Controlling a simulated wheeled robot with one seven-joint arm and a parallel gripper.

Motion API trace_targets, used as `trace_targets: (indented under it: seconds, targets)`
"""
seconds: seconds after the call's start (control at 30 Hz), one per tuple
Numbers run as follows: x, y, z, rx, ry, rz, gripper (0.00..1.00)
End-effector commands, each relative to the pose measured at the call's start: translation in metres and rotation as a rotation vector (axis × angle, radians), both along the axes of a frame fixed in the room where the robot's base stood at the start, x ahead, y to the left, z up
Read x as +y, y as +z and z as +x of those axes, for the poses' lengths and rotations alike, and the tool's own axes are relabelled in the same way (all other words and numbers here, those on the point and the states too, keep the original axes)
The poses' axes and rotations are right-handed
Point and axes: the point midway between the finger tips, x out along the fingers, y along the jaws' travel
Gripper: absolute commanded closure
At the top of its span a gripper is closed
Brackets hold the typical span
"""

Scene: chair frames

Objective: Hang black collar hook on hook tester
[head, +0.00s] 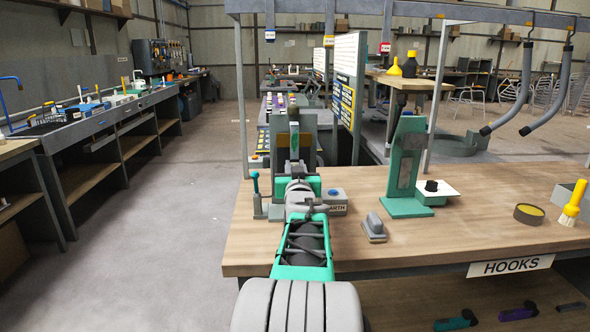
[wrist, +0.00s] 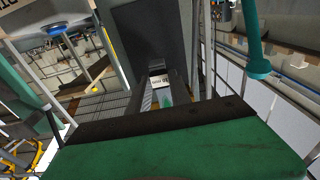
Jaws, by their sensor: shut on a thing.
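My gripper (head: 293,165) is at the far end of my outstretched arm, above the left part of the bench. It is shut on a small, partly hidden thing with a dark top and some green (head: 294,127). I take this for the hook, but its collar colour is not clear. In the wrist view, a green bar with a black edge fills the foreground, and my gripper (wrist: 168,98) shows only in part. Right ahead stands a grey upright (head: 310,135), probably the hook tester, also in the wrist view (wrist: 140,35). Contact between hook and tester cannot be told.
A teal-knobbed lever (head: 255,183) stands left of my gripper. A teal stand (head: 402,205), a grey block (head: 374,228) and a brush (head: 573,203) are on the bench (head: 460,235). Several hooks, one teal (head: 455,321), lie on the shelf below. Open floor (head: 160,240) is left.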

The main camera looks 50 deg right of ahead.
Motion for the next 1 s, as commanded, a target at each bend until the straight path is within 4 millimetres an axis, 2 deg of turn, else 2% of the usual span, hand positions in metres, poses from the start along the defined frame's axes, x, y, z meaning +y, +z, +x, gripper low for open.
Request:
trace_targets:
  seconds: [0.27, 1.0]
  targets:
    - [0.000, 0.000, 0.000, -0.001, 0.000, -0.001, 1.00]
    - [0.000, -0.015, 0.000, -0.001, 0.000, -0.001, 1.00]
